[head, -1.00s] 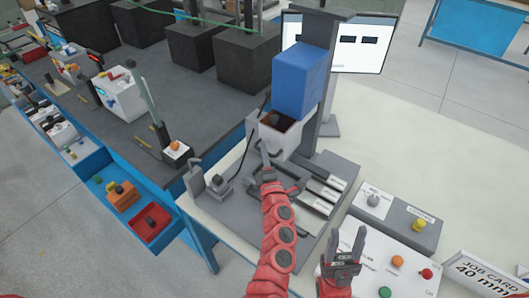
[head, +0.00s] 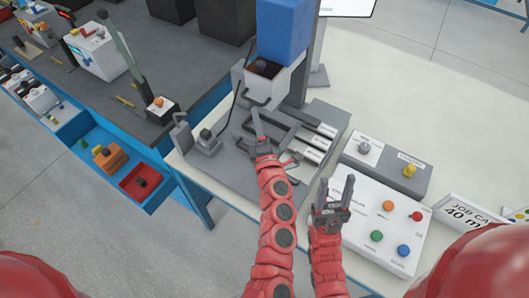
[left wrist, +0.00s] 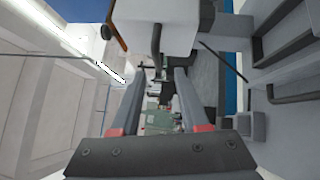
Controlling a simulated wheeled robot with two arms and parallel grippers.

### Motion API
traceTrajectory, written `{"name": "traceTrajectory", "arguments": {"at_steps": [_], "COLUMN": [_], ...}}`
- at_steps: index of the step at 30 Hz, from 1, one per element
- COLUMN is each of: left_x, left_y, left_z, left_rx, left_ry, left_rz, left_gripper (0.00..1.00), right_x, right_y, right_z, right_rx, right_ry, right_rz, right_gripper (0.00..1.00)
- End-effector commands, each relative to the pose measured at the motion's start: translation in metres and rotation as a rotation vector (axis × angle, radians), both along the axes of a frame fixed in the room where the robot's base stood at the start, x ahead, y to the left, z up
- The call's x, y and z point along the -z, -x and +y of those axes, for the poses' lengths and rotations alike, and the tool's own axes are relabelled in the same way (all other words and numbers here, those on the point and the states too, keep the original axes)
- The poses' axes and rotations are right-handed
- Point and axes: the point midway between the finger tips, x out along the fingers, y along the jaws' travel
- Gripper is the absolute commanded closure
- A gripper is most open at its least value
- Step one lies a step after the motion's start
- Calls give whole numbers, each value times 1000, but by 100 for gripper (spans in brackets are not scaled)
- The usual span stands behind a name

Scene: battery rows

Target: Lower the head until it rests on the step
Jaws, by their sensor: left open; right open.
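The machine's head has a blue upper box (head: 284,28) and a pale grey lower housing (head: 272,88) with a dark handle at its lower front. It is on a grey column, above the base plate. Grey steps with small white labels (head: 318,143) lie below and right of the head; a gap shows between them. My left gripper (head: 266,132) is open and empty, just below the handle in the picture. In the left wrist view its open fingers (left wrist: 160,72) point towards the pale housing (left wrist: 155,22) and handle (left wrist: 156,42). My right gripper (head: 337,183) is open and empty, over the button panel.
A white panel (head: 350,232) with coloured buttons and a grey box (head: 385,165) with two knobs are on the right. Blue bins are further left.

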Motion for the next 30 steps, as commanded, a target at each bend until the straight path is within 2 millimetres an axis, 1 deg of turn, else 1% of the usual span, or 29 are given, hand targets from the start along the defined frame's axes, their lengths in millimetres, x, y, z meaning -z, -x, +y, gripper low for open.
{"name": "traceTrajectory", "arguments": {"at_steps": [1,6,9,12,15,18,30], "left_x": [8,12,13,15,15,14,14], "left_y": [14,55,73,88,97,101,103], "left_z": [-5,-11,-14,-17,-18,-18,-18], "left_rx": [5,7,7,8,4,2,2], "left_ry": [3,1,1,0,-1,-1,-1], "left_rz": [2,4,3,4,3,2,2], "left_gripper": [55,55,55,55,55,55,55], "right_x": [10,21,25,28,30,30,30], "right_y": [0,0,0,0,0,0,0], "right_z": [0,0,0,0,0,0,0], "right_rx": [0,0,0,0,0,0,0], "right_ry": [0,0,0,0,0,0,0], "right_rz": [0,0,0,0,0,0,0], "right_gripper": [50,50,50,50,50,50,50]}}
